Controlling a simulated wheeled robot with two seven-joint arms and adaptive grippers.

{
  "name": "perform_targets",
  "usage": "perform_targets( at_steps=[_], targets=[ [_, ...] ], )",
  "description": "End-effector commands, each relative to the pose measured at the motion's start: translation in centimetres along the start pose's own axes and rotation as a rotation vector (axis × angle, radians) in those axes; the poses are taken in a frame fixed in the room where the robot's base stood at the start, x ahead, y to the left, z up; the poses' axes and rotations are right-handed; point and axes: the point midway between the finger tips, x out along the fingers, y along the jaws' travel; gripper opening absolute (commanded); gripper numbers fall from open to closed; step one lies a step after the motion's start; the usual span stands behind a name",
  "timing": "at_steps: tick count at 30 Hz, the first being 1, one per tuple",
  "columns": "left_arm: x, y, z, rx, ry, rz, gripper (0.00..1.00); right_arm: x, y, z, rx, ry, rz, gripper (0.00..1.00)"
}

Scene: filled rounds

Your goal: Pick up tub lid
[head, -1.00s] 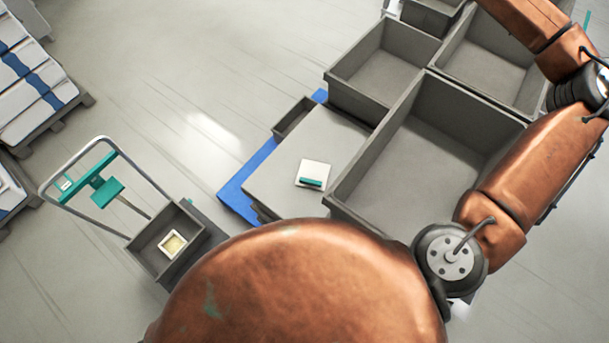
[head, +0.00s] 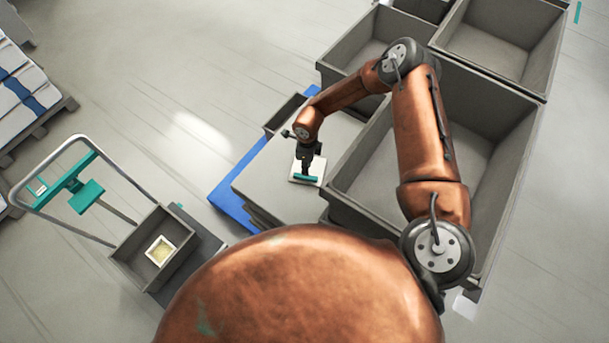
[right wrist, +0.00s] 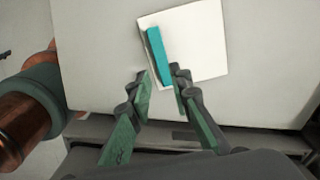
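The tub lid (head: 316,168) is a white square plate with a teal bar handle (head: 306,178) on top. It lies flat on the grey platform (head: 270,190). The lid (right wrist: 203,50) and its teal handle (right wrist: 158,56) also show in the right wrist view. My right gripper (head: 306,168) hangs over the lid, close to the handle. In the right wrist view the right gripper (right wrist: 160,78) has its two fingers apart with the near end of the handle between or just beyond their tips. Whether they touch it I cannot tell. My left gripper is not in view.
Large grey crates (head: 345,205) stand right of and behind the platform. A small narrow grey bin (head: 284,116) is at its far left. A cart (head: 80,140) at left carries a grey bin (head: 140,240) holding a white tub (head: 160,250). Open floor lies between cart and platform.

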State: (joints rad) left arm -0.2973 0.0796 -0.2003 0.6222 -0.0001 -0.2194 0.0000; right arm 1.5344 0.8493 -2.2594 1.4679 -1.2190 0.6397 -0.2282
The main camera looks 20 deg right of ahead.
Motion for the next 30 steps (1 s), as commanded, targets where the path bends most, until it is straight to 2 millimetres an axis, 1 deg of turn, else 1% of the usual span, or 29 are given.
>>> perform_targets(
  at_steps=[1, 5, 10, 15, 18, 21, 26, 27, 30],
  targets=[
    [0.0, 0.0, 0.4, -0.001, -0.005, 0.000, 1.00, 0.7, 0.0, -0.2, -0.013, 0.007, -0.003, 0.19],
    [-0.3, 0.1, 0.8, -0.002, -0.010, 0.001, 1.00, 2.0, 0.0, -0.2, -0.013, 0.007, -0.004, 0.19],
    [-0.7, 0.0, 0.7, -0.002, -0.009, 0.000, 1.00, 3.7, 0.0, 0.0, -0.012, 0.006, -0.004, 0.19],
    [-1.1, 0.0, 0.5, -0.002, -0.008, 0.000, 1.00, 6.3, 0.0, 0.1, -0.010, 0.006, -0.002, 0.19],
    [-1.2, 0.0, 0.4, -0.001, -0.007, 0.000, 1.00, 7.3, 0.0, 0.1, -0.009, 0.006, -0.002, 0.19],
    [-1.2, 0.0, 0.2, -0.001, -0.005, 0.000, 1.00, 7.7, -0.1, 0.2, -0.009, 0.004, -0.003, 0.19],
    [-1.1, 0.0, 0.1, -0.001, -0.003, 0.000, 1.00, 7.7, -0.1, 0.2, -0.008, 0.003, -0.003, 0.19],
    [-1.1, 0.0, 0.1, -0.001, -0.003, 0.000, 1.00, 7.7, -0.1, 0.2, -0.008, 0.003, -0.003, 0.18],
    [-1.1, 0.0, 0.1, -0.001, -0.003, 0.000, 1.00, 7.7, -0.1, 0.2, -0.008, 0.003, -0.003, 0.11]
  ],
)
